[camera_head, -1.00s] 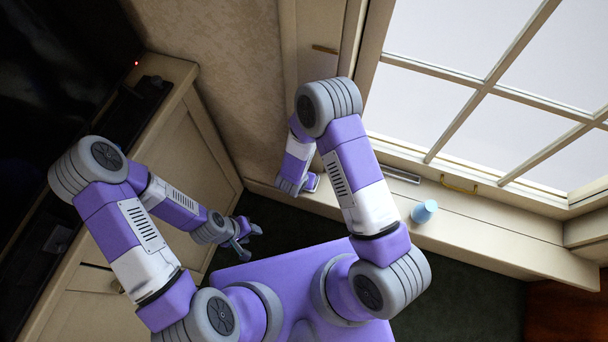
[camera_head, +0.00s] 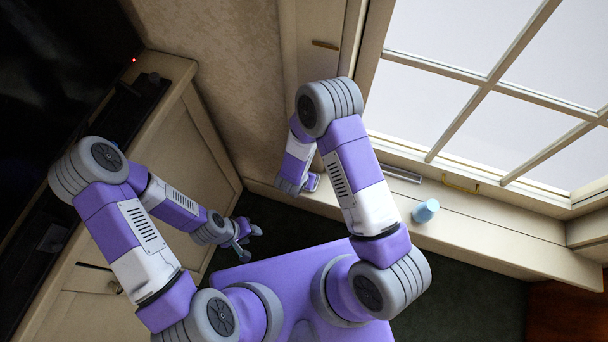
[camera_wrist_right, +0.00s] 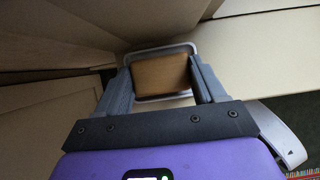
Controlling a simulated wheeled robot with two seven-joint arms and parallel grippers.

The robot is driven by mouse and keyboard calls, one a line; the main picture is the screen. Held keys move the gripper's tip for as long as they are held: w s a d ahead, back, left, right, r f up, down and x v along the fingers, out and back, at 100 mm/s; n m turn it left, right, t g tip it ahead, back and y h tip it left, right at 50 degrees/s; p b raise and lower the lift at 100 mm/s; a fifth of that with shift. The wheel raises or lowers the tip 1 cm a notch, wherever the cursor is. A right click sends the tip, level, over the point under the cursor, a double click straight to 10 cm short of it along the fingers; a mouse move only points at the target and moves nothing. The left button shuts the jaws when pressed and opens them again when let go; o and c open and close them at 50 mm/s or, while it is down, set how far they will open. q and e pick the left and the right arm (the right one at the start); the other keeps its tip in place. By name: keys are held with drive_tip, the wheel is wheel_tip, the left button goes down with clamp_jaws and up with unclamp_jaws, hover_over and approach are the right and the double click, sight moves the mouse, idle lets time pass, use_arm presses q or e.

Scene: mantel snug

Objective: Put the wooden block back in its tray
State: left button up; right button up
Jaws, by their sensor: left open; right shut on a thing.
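The wooden block (camera_wrist_right: 160,75), brown and flat-topped, sits between the two fingers of my right gripper (camera_wrist_right: 161,62) in the right wrist view. The gripper is shut on it. The tray (camera_wrist_right: 165,48) shows as a pale grey rim around and beneath the block; I cannot tell whether the block touches its floor. In the head view my right forearm hides block and tray, by the window sill's left end. My left gripper (camera_head: 251,243) is open and empty, above the dark floor and away from the block.
A light blue cup (camera_head: 425,211) stands on the window sill (camera_head: 480,234), right of my right arm. A cream cabinet (camera_head: 185,150) with a dark screen (camera_head: 60,60) runs along the left. The sill right of the cup is clear.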

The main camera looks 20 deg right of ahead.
drive_tip(key=shift+f+b, duration=0.2)
drive_tip(key=shift+b, duration=0.2)
idle(0.3)
drive_tip(key=o, duration=1)
drive_tip(key=p+v, duration=0.2)
drive_tip(key=v, duration=0.5)
drive_tip(key=shift+s+a+r+p, duration=0.1)
drive_tip(key=shift+r+p, duration=0.2)
